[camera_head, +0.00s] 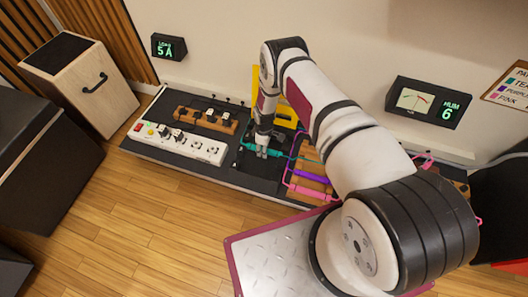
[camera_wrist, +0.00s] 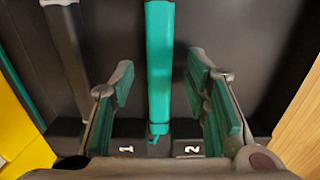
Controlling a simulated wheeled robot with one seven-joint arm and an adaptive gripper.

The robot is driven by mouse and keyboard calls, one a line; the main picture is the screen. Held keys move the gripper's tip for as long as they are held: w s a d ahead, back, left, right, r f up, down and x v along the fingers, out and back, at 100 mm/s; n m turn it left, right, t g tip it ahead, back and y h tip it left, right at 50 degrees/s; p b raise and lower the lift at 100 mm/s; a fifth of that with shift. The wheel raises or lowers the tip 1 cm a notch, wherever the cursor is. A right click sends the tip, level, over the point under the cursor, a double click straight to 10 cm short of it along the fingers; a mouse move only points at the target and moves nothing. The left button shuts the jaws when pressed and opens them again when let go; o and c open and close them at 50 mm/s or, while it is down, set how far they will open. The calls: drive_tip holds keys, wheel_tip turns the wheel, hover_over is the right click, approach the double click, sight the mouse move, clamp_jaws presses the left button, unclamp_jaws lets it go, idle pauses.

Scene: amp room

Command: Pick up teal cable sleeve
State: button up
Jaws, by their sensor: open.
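The teal cable sleeve (camera_wrist: 159,60) is a long, straight teal bar that runs up the middle of the wrist view over a dark surface. My gripper (camera_wrist: 162,82) is open, with one teal-padded finger on each side of the sleeve and a visible gap on both sides. In the head view my gripper (camera_head: 262,150) points down over the dark bench top, and a small part of the teal sleeve (camera_head: 275,154) shows beside it. The rest of the sleeve is hidden there by the gripper.
A purple sleeve (camera_head: 313,176) and a pink sleeve (camera_head: 307,191) lie to the right on a wooden board. A white power strip (camera_head: 190,147) and a wooden block with plugs (camera_head: 208,119) stand to the left. A yellow object (camera_wrist: 20,125) is at the wrist view's left edge.

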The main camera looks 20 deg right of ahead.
drive_tip(key=shift+f, duration=0.35)
drive_tip(key=shift+r, duration=0.1)
clamp_jaws()
